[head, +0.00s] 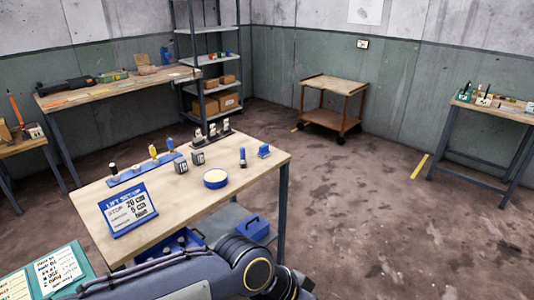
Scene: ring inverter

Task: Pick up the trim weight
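I cannot tell for sure which thing is the trim weight. On the wooden table (131,228) stand two small dark blocks with light markings, a nearer block (181,165) and a farther block (198,158). A small blue-and-dark upright piece (242,157) and a small blue block (264,151) stand near the right edge. A blue sign with a white panel (129,209) stands at the front left. Neither gripper shows; one of my arms crosses the bottom of the head view.
A blue rack (145,168) and a dark rack (211,137) hold upright pieces at the table's back. Blue bins (254,228) sit on the lower shelf. A brown cart (333,83), grey shelves (207,60) and side benches stand around. The floor to the right is open.

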